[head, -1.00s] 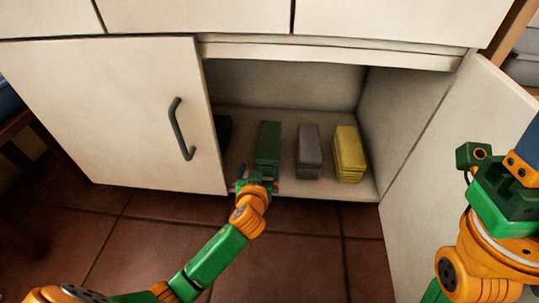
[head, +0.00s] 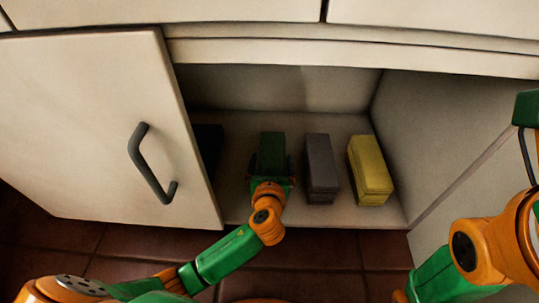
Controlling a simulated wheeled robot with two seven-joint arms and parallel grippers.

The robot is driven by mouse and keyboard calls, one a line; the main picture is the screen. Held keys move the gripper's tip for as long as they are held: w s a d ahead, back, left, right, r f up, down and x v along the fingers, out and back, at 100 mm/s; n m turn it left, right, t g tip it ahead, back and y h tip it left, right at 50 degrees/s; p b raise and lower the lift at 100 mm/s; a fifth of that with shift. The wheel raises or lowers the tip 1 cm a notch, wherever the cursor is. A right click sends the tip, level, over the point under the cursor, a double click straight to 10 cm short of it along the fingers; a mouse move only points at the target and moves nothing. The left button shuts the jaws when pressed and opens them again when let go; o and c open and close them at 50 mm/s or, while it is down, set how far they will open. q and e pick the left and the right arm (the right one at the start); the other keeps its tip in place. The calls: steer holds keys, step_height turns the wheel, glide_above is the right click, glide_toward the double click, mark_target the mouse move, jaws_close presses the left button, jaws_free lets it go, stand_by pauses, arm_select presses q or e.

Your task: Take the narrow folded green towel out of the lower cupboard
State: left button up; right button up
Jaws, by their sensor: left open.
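The narrow folded green towel (head: 272,147) lies on the floor of the open lower cupboard (head: 340,127), its long side running front to back. My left gripper (head: 272,168) is at the towel's near end, with its fingers apart, one on each side of the towel. The gripper hides the towel's near end, and I cannot tell whether the fingers touch it. My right gripper (head: 525,108) is only partly in view at the right edge, outside the cupboard, and its jaws cannot be made out.
A grey folded towel (head: 320,165) lies close to the right of the green one, then a yellow folded towel (head: 369,168). A dark towel (head: 208,147) is partly hidden behind the left door (head: 90,120), which has a dark handle (head: 148,165). Bare shelf lies left of the green towel.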

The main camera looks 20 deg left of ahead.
arm_select(q)
steer(key=shift+w, duration=0.2)
steer(key=shift+s+r, duration=0.1)
steer(key=shift+r, duration=0.05)
steer(key=c, duration=1.3)
